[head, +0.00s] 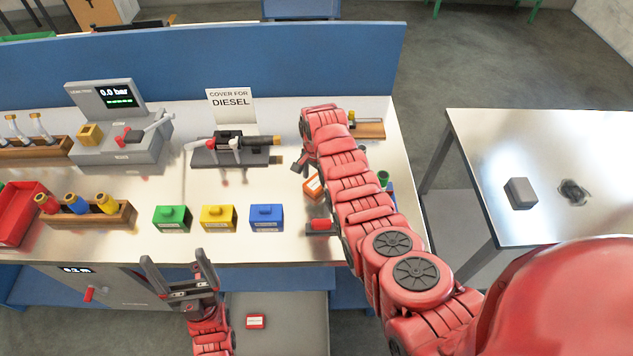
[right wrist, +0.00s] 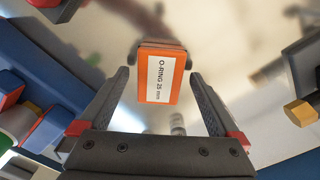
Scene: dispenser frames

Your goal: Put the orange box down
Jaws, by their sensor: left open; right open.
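The orange box (head: 313,187), with a white label reading "O-RING 25 mm", is at the right part of the bench, partly hidden by my right arm in the head view. In the right wrist view the orange box (right wrist: 160,78) lies between the fingertips of my right gripper (right wrist: 158,92), with a gap on each side. The right gripper is open; the head view shows little of it behind the arm. I cannot tell whether the box rests on the bench. My left gripper (head: 175,262) is open and empty, in front of the bench's front edge.
Green (head: 172,219), yellow (head: 218,218) and blue (head: 266,217) boxes stand along the bench front. A dark fixture (head: 230,150) sits before the "COVER FOR DIESEL" sign (head: 231,104). A red-and-dark block (head: 320,226) is near my right arm. A side table (head: 555,150) stands right.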

